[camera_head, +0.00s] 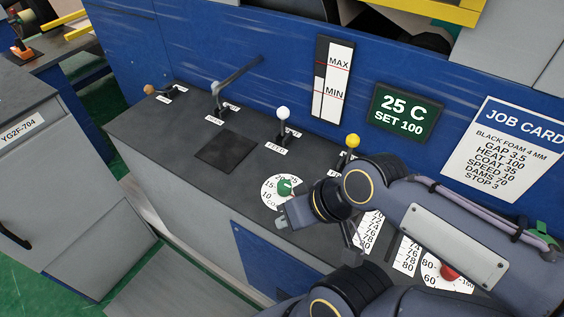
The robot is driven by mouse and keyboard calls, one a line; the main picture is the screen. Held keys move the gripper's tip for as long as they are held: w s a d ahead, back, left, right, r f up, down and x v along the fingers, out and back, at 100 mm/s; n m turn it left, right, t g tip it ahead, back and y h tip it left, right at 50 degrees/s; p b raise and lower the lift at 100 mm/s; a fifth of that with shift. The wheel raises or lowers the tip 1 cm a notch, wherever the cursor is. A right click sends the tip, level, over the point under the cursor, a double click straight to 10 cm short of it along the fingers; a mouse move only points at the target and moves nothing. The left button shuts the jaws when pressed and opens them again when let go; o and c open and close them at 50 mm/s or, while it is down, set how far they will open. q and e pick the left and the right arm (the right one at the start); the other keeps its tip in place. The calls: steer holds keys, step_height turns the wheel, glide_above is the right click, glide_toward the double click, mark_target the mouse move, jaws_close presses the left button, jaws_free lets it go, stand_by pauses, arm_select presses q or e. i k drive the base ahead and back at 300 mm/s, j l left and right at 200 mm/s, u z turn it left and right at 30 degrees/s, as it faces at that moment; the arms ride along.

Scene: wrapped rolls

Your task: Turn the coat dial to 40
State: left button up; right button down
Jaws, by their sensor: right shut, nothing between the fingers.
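A round white dial (270,188) with a green knob (286,187) lies on the dark console top. Numbers 10, 15 and 25 can be made out on its face; the lower right part is covered by my arm. Its label is partly hidden and seems to start with "CO". The knob's exact pointer reading is too small to tell. My right gripper (281,219) is shut and empty, just below the dial in the picture, close to its lower edge. I cannot tell whether it touches the dial. My left gripper is not in view.
Levers with a white ball (283,113) and a yellow ball (352,141) stand behind the dial. A red-knobbed dial (449,272) and number scales (407,255) are at right, partly behind my arm. The job card (508,150) reads COAT 35. A display (403,113) shows 25 C, SET 100.

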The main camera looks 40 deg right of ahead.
mark_target(284, 187)
steer(key=z, duration=1.3)
steer(key=i+j+u, duration=0.15)
steer(key=k+j, duration=0.05)
steer(key=j, duration=0.05)
